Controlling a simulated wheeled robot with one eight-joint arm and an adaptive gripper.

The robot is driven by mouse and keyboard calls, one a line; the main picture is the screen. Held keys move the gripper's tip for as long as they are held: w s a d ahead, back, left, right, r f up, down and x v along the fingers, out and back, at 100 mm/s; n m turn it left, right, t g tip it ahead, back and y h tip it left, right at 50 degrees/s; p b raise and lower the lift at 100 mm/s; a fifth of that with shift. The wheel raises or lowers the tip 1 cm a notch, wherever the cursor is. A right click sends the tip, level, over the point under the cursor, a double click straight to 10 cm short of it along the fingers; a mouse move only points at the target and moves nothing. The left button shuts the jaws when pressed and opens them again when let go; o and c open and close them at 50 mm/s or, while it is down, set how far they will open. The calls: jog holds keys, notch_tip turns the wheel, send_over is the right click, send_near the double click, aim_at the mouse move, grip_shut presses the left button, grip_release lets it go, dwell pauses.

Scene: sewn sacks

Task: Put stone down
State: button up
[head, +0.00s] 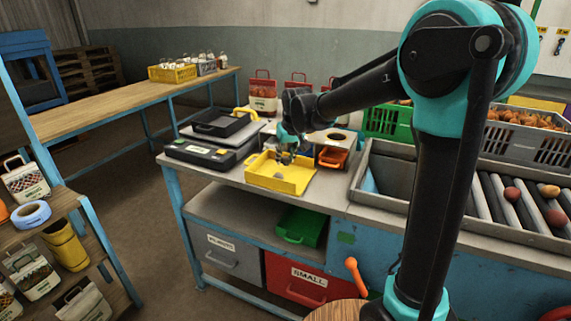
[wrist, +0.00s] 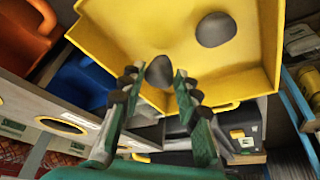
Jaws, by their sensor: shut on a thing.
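My gripper (head: 287,158) is over the yellow tray (head: 268,183) on the workbench. In the wrist view, my gripper (wrist: 160,82) is shut on a dark grey stone (wrist: 159,71), held between its fingertips. The yellow tray also fills the top of the wrist view (wrist: 150,22). A second dark grey stone (wrist: 215,29) lies on the tray's floor, apart from the held one. In the head view the held stone is mostly hidden by my fingers. I cannot tell whether it touches the tray.
A black and grey scale (head: 205,152) stands left of the tray. An orange bin in a box (head: 333,157) stands behind it to the right. A grey trough with rollers (head: 490,200) and several round items is at the right. Red bags (head: 263,95) stand behind.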

jog(key=shift+f, duration=1.3)
jog(key=shift+f, duration=0.1)
jog(key=o, duration=1.2)
jog(key=v, duration=1.2)
